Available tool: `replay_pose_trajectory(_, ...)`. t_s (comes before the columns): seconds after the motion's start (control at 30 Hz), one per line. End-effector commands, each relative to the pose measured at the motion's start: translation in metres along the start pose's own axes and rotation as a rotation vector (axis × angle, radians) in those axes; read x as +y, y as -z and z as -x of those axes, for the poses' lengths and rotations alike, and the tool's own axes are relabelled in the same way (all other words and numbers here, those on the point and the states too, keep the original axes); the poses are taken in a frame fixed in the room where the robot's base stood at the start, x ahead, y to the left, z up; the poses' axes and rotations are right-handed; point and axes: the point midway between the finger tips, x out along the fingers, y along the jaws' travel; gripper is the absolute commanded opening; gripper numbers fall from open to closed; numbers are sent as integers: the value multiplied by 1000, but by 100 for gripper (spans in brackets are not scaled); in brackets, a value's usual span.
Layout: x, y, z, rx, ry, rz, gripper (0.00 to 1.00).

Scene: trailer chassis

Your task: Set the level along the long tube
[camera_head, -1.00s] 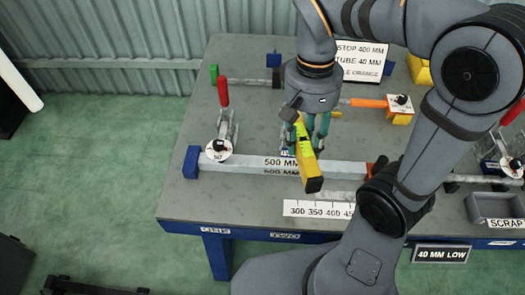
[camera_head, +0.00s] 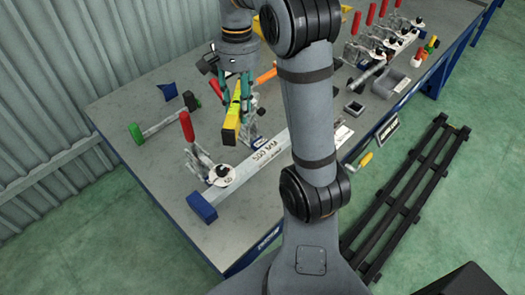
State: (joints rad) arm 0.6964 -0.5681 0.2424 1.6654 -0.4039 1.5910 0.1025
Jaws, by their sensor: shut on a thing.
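My gripper (camera_head: 236,97) is shut on the yellow level (camera_head: 231,122), with a teal finger on each side of it. The level has a dark end and appears to be above the table, at an angle to the long tube. The long grey tube (camera_head: 243,172) carries a "500 MM" label and lies on the table, with a blue block (camera_head: 202,207) at its near left end. The level appears behind the tube in the picture, apart from it. My arm hides the tube's right end.
A red-handled clamp (camera_head: 188,128) with a round "50" dial (camera_head: 222,175) stands beside the tube. A shorter bar (camera_head: 163,124) with green and black ends lies at the left. A black rack (camera_head: 420,195) is on the floor.

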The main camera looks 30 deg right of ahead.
Motion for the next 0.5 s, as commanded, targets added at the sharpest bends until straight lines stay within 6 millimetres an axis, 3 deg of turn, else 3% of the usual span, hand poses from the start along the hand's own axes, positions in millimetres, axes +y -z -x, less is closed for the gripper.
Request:
replay_pose_trajectory(0.03,15,27,3,0,12,-105,0)
replay_pose_trajectory(0.2,69,94,5,-2,48,-396,0)
replay_pose_trajectory(0.33,105,122,4,-1,67,-542,0)
replay_pose_trajectory(0.5,128,136,-3,-2,77,-626,0)
